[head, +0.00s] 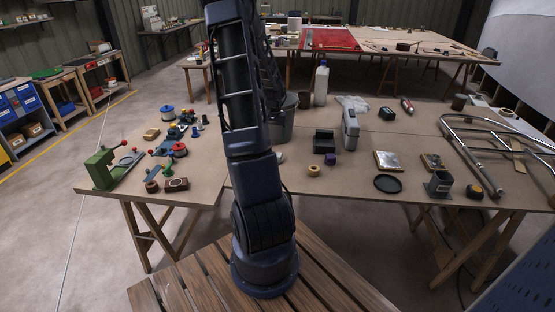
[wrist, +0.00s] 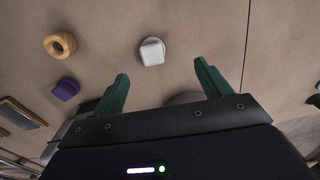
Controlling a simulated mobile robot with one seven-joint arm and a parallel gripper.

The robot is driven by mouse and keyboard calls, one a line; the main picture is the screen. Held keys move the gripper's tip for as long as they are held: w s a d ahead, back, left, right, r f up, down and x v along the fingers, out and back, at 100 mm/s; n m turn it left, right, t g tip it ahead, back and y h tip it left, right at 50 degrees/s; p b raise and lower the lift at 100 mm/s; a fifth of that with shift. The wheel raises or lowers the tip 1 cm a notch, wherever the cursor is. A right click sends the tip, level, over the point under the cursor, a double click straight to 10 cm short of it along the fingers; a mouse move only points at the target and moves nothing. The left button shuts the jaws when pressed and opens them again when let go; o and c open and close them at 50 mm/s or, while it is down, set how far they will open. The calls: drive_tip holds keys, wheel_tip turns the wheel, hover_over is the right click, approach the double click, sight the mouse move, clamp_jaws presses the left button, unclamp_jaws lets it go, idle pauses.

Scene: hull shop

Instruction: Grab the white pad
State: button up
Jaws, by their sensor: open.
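The white pad (wrist: 152,51) is a small, pale, rounded block on the brown tabletop in the wrist view. My gripper (wrist: 162,69) has two green fingers spread apart with nothing between them. The pad lies just beyond the fingertips, roughly in line with the gap and nearer the left finger, and no finger touches it. In the head view a small white thing (head: 281,156), likely the pad, shows at the right edge of my arm.
A tan ring (wrist: 60,45) and a purple block (wrist: 66,89) lie left of the pad in the wrist view. A dark tray (head: 324,143) stands to the right.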

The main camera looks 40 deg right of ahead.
sight(278, 154)
drive_tip(key=shift+s+d+f, duration=0.1)
drive_tip(key=shift+d+f, duration=0.3)
drive_tip(key=shift+f, duration=1.75)
drive_tip(key=shift+w+d+f, duration=0.1)
drive_tip(key=shift+d+f, duration=0.3)
drive_tip(key=shift+f, duration=1.7)
drive_tip(key=shift+s+d+f, duration=0.1)
drive_tip(key=shift+d+f, duration=0.3)
drive_tip(key=shift+f, duration=1.75)
drive_tip(key=c, duration=1.1)
drive_tip(key=shift+r, duration=0.15)
